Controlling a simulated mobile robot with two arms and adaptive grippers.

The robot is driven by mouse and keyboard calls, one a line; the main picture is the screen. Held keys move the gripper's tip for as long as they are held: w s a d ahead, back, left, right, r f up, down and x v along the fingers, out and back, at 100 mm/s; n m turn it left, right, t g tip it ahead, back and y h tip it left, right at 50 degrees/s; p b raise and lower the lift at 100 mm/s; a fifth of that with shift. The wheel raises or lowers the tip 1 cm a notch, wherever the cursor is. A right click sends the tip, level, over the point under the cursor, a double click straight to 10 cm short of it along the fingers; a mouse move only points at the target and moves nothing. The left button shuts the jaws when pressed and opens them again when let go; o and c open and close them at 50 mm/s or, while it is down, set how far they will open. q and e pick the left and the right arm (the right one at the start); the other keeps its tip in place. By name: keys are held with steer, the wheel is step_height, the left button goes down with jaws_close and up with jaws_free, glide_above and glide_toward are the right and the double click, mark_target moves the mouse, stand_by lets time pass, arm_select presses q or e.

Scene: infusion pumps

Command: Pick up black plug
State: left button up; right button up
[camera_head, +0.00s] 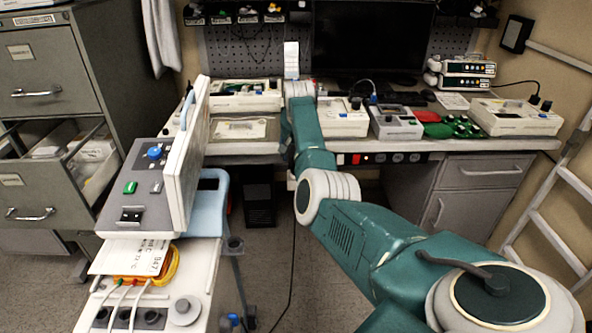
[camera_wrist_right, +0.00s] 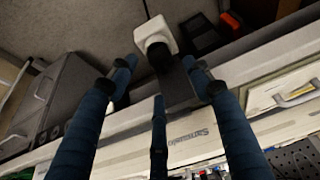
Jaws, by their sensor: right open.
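My right gripper (camera_wrist_right: 158,85) is open, its blue fingers spread around a dark gap at the workbench's front edge. A small white block with a dark round part (camera_wrist_right: 158,52) lies just past the fingertips; this dark part may be the black plug, but I cannot tell for sure. It is apart from the fingers. In the head view my right arm reaches over to the workbench (camera_head: 480,146), and its gripper is hidden. A black cord (camera_head: 293,262) hangs to the floor below it. My left gripper is not in view.
Several pump units stand on the bench. A grey device (camera_head: 125,195) on a cart is at left.

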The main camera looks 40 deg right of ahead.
steer(key=shift+b+x, duration=0.5)
steer(key=shift+x, duration=1.9)
steer(key=shift+w, duration=0.15)
steer(key=shift+c, duration=0.5)
jaws_close()
steer(key=shift+r, duration=0.2)
steer(key=shift+r+p, duration=0.75)
steer(key=shift+p, duration=0.15)
step_height(320, 180, up, 23)
steer(key=p, duration=2.1)
steer(key=shift+r+p, duration=0.15)
steer(key=shift+p, duration=0.2)
